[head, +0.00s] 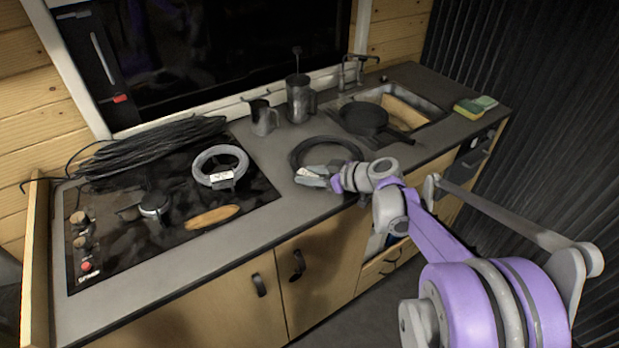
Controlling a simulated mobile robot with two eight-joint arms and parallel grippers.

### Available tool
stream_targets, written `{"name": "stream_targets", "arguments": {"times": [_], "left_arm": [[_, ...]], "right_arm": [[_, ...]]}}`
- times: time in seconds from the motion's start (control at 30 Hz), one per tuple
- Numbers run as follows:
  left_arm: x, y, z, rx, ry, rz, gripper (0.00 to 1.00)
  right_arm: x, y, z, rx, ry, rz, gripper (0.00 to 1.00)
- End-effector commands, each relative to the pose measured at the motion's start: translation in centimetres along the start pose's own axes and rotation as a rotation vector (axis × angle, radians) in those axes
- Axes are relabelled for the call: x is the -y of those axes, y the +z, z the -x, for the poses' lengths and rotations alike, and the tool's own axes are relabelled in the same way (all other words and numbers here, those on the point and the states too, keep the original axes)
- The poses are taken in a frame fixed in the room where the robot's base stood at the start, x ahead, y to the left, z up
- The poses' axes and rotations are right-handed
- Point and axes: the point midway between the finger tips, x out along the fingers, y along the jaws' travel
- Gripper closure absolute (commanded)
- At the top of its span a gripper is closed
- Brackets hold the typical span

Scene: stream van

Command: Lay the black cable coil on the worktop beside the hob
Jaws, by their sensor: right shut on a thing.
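A thin black cable coil (322,139) shows as a ring over the bare worktop (259,150), just right of the hob (270,191). My right gripper (316,177) is shut on the coil's near side. The coil looks flat and at or very near the worktop surface; I cannot tell whether it touches. The gripper and wrist hide part of its near right side. My left gripper is not in view.
On the hob lie a large black cable bundle (150,148), a pale grey coil (203,162) and a wooden piece (212,216). Metal jugs (300,100) stand behind the black coil. A dark pan (363,117) sits at the sink (432,107). A sponge (474,107) lies far right.

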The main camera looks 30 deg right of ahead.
Motion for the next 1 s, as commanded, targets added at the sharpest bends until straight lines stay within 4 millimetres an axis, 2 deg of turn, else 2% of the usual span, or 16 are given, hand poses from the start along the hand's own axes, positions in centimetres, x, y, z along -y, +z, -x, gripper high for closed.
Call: {"name": "stream_targets", "arguments": {"times": [0.1, 0.4, 0.43, 0.57, 0.6, 0.9, 1.0], "left_arm": [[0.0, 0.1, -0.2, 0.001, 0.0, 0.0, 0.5], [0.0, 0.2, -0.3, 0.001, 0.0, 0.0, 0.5], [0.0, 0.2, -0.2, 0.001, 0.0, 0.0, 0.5], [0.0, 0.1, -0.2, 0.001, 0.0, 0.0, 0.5], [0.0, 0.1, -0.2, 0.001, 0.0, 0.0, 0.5], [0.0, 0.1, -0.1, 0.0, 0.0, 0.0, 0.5], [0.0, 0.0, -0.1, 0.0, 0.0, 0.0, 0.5]], "right_arm": [[0.0, 0.9, -0.4, -0.001, 0.0, 0.0, 1.0], [0.0, 1.1, -0.5, -0.001, 0.001, 0.0, 1.0], [0.0, 1.1, -0.5, 0.0, 0.0, 0.0, 0.54], [0.0, 1.0, -0.5, 0.0, 0.001, 0.0, 0.31], [0.0, 1.0, -0.5, 0.0, 0.001, 0.0, 0.28], [0.0, 0.8, -0.4, 0.0, 0.001, 0.0, 0.28], [-0.1, 0.8, 0.5, 0.0, 0.004, -0.001, 0.28]]}}
